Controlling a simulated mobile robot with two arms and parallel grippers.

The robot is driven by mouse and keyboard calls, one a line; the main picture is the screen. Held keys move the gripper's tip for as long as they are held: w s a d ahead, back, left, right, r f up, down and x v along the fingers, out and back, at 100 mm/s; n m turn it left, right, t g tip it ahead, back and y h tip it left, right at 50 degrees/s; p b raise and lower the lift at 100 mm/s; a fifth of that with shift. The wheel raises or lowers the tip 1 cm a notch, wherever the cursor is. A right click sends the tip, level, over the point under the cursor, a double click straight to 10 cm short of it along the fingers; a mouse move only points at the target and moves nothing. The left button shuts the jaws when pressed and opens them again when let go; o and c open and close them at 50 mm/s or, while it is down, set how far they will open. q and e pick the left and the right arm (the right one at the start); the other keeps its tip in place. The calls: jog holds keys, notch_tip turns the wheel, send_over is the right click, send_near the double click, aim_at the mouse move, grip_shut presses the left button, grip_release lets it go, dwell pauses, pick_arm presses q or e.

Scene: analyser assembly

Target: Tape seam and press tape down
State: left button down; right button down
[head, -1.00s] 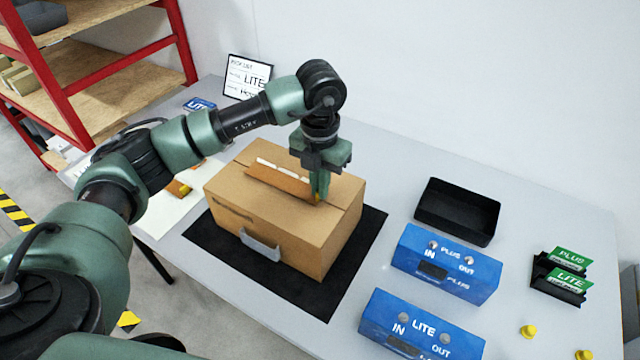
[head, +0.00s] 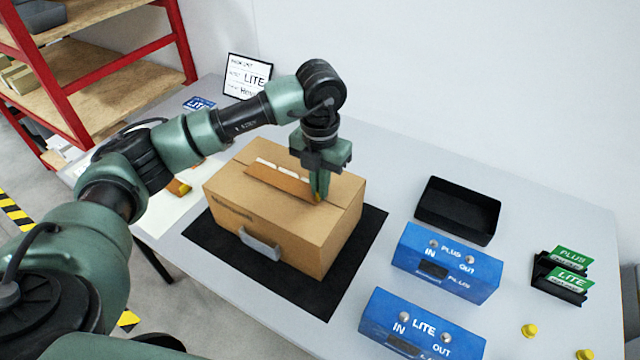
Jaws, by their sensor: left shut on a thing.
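A brown cardboard box (head: 265,225) with a grey handle (head: 260,244) on its front side stands closed on a black mat (head: 215,255). A seam runs across its top. A brown strip with white patches along its upper edge (head: 278,180) stands up at a tilt over the box top, left of my gripper. My left gripper (head: 319,196) points straight down at the box top near the seam. It is shut on a small orange-yellow thing, mostly hidden between the fingers; I cannot tell if it is the tape. My right gripper is not in view.
Right of the box are a black tray (head: 457,212), a blue PLUS unit (head: 445,263) and a blue LITE unit (head: 420,328). A framed pick list (head: 248,76) stands behind. Grey table (head: 385,165) is bare behind the box.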

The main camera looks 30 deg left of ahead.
pick_arm(q)
jog(key=c, duration=1.5)
grip_release()
jog(key=shift+r, duration=0.15)
jog(key=shift+r+p, duration=2.1)
jog(key=shift+r, duration=1.35)
